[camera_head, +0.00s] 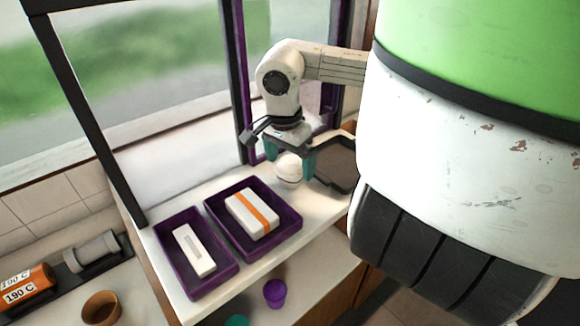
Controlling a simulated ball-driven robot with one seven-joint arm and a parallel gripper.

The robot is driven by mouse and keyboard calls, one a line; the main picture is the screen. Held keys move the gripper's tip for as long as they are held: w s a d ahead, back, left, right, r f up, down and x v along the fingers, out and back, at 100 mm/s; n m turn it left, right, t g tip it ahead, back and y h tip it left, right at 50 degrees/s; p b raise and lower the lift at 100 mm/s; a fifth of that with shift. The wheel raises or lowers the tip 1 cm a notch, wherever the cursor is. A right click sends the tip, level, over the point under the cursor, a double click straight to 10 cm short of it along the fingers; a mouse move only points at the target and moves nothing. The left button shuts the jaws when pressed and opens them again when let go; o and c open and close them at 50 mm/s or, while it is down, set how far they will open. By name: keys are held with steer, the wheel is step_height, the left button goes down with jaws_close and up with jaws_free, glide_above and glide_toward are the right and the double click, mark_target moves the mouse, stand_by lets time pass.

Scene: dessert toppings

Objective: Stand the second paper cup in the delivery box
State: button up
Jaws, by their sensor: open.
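My gripper (289,163) points down over the far part of the white counter, its teal fingers apart. A white, rounded thing with a dark line (290,173), likely a paper cup, stands between the fingers; I cannot tell whether they touch it. A dark-rimmed box with a brown inside (338,165), perhaps the delivery box, lies just right of the gripper. My body hides its right side, and I cannot see whether anything stands in it.
Two purple trays stand on the counter: one (289,229) holds a white box with an orange band (252,213), the other (208,286) a white block (193,250). A purple cup (275,293) and brown cup (101,308) stand lower. A window frame (88,110) borders the counter.

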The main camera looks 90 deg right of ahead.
steer(key=shift+s+d+f, duration=0.1)
steer(key=shift+d+f, duration=0.05)
steer(key=shift+f, duration=1.25)
steer(key=c, duration=1.2)
steer(key=shift+r, duration=0.15)
